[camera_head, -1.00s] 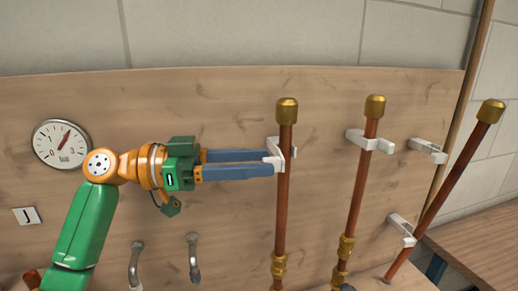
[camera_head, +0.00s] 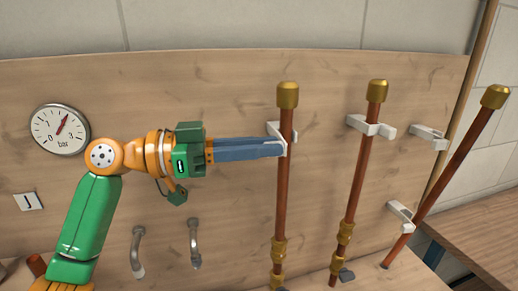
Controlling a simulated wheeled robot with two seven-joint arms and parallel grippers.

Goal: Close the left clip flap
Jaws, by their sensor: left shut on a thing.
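The left white clip (camera_head: 273,129) is on the wooden board, at the left copper pipe (camera_head: 281,185) with its brass cap. My left gripper (camera_head: 282,148) comes in from the left, level with the clip. Its blue fingers are together, with their tips at the clip's white flap, right beside the pipe. They are shut on the flap, which is mostly hidden by the fingertips and pipe. I cannot tell the flap's exact angle. My right gripper is not in view.
A middle copper pipe (camera_head: 367,150) runs through another white clip (camera_head: 358,124). A third pipe (camera_head: 455,155) leans right, near two more clips. A round gauge (camera_head: 60,129) is on the board at left. Two grey bent pipes (camera_head: 194,240) are below my left arm.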

